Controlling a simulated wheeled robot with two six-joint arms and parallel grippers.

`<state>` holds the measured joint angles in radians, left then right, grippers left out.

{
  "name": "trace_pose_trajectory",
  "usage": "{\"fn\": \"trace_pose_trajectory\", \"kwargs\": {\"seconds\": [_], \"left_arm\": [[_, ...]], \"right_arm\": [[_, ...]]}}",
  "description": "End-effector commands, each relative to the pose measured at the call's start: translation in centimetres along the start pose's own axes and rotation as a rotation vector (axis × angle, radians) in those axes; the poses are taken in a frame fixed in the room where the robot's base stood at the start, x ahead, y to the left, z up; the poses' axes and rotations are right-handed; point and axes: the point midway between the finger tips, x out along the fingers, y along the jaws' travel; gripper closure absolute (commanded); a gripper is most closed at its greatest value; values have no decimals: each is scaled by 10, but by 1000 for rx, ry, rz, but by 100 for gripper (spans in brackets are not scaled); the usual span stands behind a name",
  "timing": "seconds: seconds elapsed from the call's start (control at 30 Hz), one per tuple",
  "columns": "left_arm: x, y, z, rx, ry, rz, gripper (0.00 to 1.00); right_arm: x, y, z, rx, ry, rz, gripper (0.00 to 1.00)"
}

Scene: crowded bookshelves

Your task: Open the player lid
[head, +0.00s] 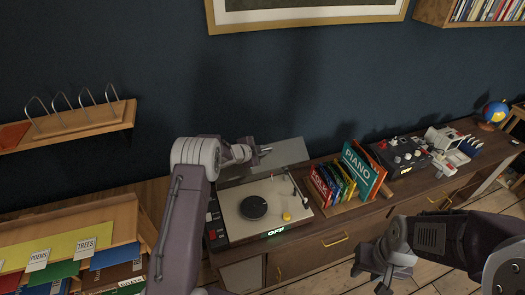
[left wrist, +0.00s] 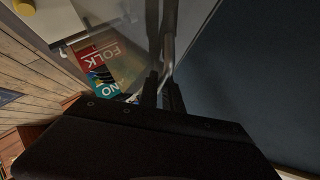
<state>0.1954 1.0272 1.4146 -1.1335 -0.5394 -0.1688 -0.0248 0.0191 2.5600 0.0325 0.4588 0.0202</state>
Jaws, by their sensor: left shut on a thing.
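The record player (head: 262,208) stands on the long wooden cabinet, with a dark round platter piece (head: 254,207) and a yellow knob (head: 287,216) on its pale top. Its clear grey lid (head: 288,152) is tilted up at the back, and the deck below is uncovered. My left gripper (head: 264,150) is at the lid's upper part, shut on what looks like the lid's handle. In the left wrist view the fingers (left wrist: 166,92) close around a thin grey bar (left wrist: 169,45) by the see-through panel. My right gripper (head: 369,279) hangs low at the front right, apart from everything, fingers apart.
Upright records with FOLK and PIANO dividers (head: 362,168) stand just right of the player. A mixer-like device (head: 403,155) and a globe (head: 495,111) are further right. A bin of labelled folders (head: 70,247) is at the left. A picture frame hangs above.

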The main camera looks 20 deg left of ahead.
Motion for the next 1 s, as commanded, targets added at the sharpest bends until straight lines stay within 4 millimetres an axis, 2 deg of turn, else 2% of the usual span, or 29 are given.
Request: {"fn": "trace_pose_trajectory", "kwargs": {"seconds": [0.43, 0.47, 0.5, 0.83, 1.0], "left_arm": [[0, 0, 1, -3, -4, 0, 100], [0, 0, 1, -3, -4, 0, 88], [0, 0, 1, -3, -4, 0, 82], [-2, -1, 1, -2, -2, 0, 82], [-19, 0, 2, -2, -3, -1, 82]], "right_arm": [[-1, 0, 0, 0, 0, 0, 64], [-1, 0, 0, 0, 0, 0, 64], [-1, 0, 0, 0, 0, 0, 64], [0, 0, 0, 0, 0, 0, 64], [8, 0, 1, 0, 0, 0, 64]]}}
